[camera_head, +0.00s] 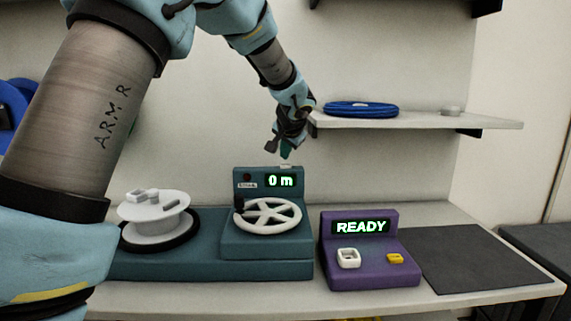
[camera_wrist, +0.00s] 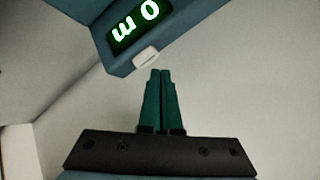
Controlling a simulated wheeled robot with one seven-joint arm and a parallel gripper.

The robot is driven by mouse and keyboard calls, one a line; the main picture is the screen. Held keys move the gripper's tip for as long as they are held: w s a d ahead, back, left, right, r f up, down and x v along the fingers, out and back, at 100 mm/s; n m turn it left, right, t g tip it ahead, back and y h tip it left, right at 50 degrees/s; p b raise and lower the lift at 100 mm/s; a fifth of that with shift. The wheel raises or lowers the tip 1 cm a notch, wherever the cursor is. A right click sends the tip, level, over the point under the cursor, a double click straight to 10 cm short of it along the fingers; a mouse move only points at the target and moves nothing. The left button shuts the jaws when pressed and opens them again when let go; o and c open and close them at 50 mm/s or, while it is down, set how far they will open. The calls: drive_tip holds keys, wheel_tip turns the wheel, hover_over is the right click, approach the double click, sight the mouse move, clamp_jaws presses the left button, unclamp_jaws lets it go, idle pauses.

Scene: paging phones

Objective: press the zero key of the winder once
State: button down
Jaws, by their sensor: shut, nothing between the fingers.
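The teal winder (camera_head: 266,243) stands on the bench with a white handwheel (camera_head: 268,214) and a white spool (camera_head: 152,213) at its left. Its display (camera_head: 280,181) reads "0 m" and also shows upside down in the wrist view (camera_wrist: 139,24). A small white key (camera_wrist: 146,56), apparently the zero key, sits on the edge of the display housing. My gripper (camera_head: 285,153) is shut and empty, just above the housing's top. In the wrist view its green fingertips (camera_wrist: 160,72) are close to the white key; I cannot tell whether they touch it.
A purple box (camera_head: 370,249) reading "READY", with a white key and a yellow key, stands right of the winder. A dark mat (camera_head: 470,258) lies further right. A shelf (camera_head: 420,122) with a blue coil (camera_head: 361,109) is right of my gripper.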

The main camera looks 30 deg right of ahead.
drive_tip(key=shift+r, duration=0.15)
drive_tip(key=shift+r+p, duration=1.65)
drive_tip(key=shift+r, duration=0.7)
